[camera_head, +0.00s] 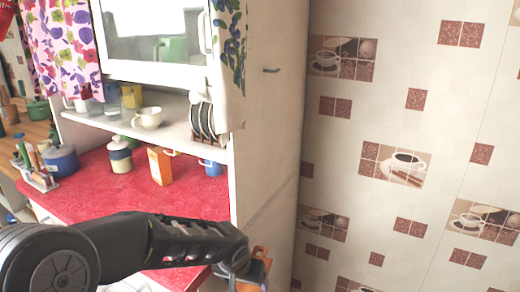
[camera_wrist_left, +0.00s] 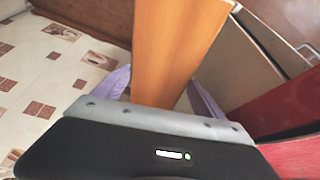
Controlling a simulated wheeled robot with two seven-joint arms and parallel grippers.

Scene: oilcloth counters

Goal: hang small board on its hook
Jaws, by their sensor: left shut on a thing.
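The small board (camera_wrist_left: 178,45) is an orange-brown wooden slab, seen in the left wrist view running up and away between the purple fingers of my left gripper (camera_wrist_left: 160,92). The gripper is shut on it. In the head view, my left gripper (camera_head: 245,272) is at the bottom centre, and only a small part of the board (camera_head: 262,254) shows there. A small dark hook (camera_head: 271,70) sticks out high on the pale side panel of the cabinet. The board is well below the hook and apart from it. My right gripper is in neither view.
The red oilcloth counter (camera_head: 105,190) holds a blue pot (camera_head: 61,161), a lidded jar (camera_head: 120,156), an orange box (camera_head: 160,166) and a blue mug (camera_head: 211,167). A shelf above holds cups and a plate rack (camera_head: 203,119). The tiled wall (camera_head: 400,110) stands at right.

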